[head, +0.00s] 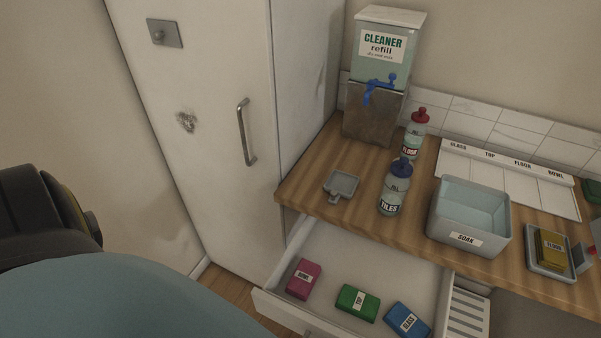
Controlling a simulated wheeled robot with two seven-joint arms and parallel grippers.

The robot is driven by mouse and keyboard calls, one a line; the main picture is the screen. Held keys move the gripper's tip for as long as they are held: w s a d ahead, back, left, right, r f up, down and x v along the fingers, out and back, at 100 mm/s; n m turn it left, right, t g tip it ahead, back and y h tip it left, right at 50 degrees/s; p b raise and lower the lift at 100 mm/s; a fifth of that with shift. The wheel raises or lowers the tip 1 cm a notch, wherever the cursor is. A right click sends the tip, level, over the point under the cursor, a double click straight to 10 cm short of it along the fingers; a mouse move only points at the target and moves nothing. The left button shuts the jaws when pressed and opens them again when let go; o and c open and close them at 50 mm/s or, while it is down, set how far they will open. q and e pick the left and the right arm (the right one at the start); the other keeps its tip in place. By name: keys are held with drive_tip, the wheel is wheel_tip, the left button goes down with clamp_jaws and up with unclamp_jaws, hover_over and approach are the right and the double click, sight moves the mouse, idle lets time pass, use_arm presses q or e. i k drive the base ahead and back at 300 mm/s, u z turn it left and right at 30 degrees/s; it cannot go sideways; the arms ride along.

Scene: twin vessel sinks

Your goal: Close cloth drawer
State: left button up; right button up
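The cloth drawer (345,262) stands pulled out below the wooden counter, at the lower middle of the head view. In it lie a pink cloth (303,279), a green cloth labelled TOP (357,302) and a blue cloth (407,320). The drawer's front panel (290,312) runs along the lower edge and is partly cut off. A dark part of my arm and a blue rounded part of my body show at the left. Neither gripper's fingers are in view.
On the counter (300,190) stand a cleaner refill dispenser (383,75), two bottles (394,187), a small grey tray (341,184), a SOAK basin (444,227) and a yellow cloth on a tray (551,246). A tall white cabinet (200,120) stands left of the drawer.

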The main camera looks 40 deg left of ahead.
sight(389, 274)
drive_tip(key=k, duration=0.9)
drive_tip(key=u, duration=0.15)
drive_tip(key=i, duration=0.45)
drive_tip(key=z, duration=0.25)
